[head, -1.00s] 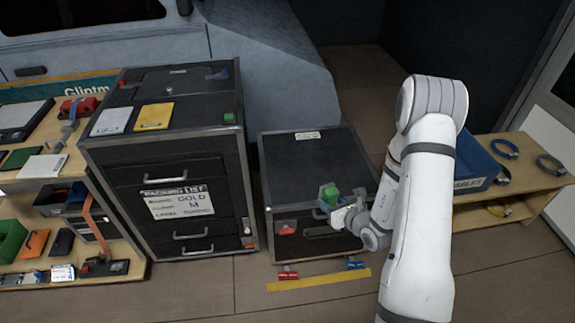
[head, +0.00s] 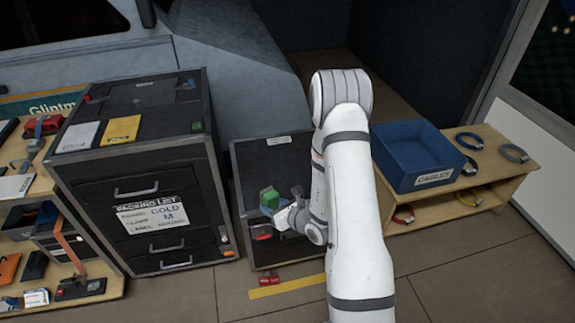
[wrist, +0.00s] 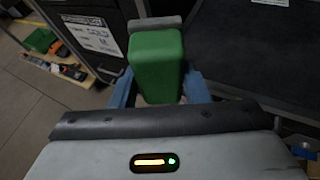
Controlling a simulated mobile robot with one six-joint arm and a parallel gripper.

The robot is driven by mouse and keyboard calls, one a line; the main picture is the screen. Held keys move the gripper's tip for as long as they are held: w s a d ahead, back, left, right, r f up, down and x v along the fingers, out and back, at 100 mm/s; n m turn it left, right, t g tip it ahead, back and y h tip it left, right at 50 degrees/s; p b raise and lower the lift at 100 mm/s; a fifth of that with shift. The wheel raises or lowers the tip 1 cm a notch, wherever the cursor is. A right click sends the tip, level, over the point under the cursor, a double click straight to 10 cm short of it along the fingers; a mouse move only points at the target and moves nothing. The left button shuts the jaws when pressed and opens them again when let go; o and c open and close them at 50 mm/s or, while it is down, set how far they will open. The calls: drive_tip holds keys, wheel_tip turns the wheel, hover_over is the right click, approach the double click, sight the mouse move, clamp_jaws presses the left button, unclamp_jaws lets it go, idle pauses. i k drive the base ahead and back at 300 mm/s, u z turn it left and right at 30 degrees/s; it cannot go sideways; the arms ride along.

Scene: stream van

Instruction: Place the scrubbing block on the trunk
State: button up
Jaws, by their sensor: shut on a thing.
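A green scrubbing block (head: 269,197) with a grey end is held in my gripper (head: 271,208). In the wrist view the block (wrist: 157,62) stands between the two blue fingers, which are shut on its sides. The trunk, which I take to be the low black case (head: 262,158), has a flat top with a white label. In the head view the block shows against the trunk's near side. I cannot tell its exact height over the lid. My arm hides the trunk's right part. In the wrist view the dark lid (wrist: 250,50) lies to the right of the block.
A tall black drawer case (head: 138,165) stands left of the trunk, with a white and a yellow card on top. A cluttered wooden shelf is at far left. A blue cables bin (head: 412,178) and cable coils sit on a wooden bench (head: 515,172) at right.

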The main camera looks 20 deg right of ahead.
sight(289, 176)
drive_tip(key=u, duration=0.05)
drive_tip(key=i, duration=0.95)
drive_tip(key=z, duration=0.1)
